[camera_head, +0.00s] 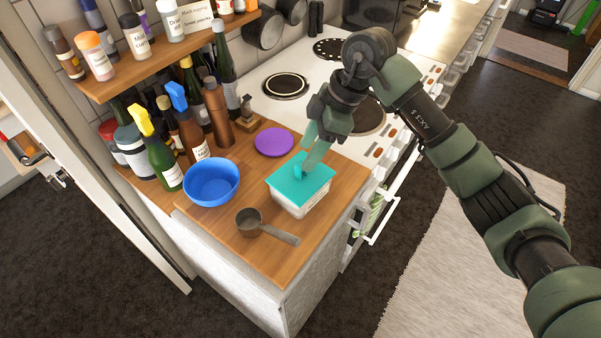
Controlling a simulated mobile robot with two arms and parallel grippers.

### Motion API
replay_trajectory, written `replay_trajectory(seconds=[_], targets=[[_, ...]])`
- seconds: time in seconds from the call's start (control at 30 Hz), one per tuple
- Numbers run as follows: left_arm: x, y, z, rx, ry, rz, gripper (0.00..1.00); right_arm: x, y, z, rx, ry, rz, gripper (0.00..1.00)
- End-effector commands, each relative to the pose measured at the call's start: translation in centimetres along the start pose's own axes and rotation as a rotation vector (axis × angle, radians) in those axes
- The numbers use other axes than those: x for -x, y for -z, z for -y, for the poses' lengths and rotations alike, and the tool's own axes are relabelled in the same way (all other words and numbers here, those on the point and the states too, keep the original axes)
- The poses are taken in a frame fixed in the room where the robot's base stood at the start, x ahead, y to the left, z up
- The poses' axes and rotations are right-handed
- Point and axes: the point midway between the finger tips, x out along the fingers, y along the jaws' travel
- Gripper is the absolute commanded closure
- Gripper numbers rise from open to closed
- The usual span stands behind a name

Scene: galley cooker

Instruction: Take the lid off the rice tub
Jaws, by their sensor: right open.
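The rice tub (301,202) is a white box standing on the wooden counter, near the cooker. Its teal lid (313,180) sits flat on top. My right gripper (306,170) reaches down from the upper right, with its pale green fingers at the middle of the lid, around or beside a small raised teal part there. It is open; I cannot tell whether the fingers touch the lid. My left gripper is not in view.
A blue bowl (212,184), a metal scoop (250,221) and a purple disc (274,142) lie around the tub. Several bottles crowd the back left, below a spice shelf (150,55). The white cooker (286,84) stands behind. The counter's front corner is bare.

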Motion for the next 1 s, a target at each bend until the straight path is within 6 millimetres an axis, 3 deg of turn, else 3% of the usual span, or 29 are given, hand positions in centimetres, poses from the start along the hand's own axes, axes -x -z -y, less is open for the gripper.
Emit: replay_trajectory(seconds=[0.17, 0.3, 0.6, 0.8, 1.0], targets=[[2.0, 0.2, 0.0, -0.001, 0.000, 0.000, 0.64, -2.3, 0.3, 0.5, 0.001, 0.006, -0.003, 0.51], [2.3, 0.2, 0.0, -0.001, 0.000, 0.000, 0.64, -4.2, 0.2, 0.4, 0.002, 0.003, -0.004, 0.51], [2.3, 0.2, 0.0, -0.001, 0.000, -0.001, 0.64, -5.0, 0.2, 0.4, 0.004, 0.001, -0.004, 0.51], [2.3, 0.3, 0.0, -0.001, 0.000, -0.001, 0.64, -4.9, 0.2, 0.4, 0.004, 0.001, -0.005, 1.00], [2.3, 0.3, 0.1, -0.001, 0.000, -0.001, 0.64, -4.9, 0.2, 0.4, 0.004, 0.001, -0.005, 1.00]])
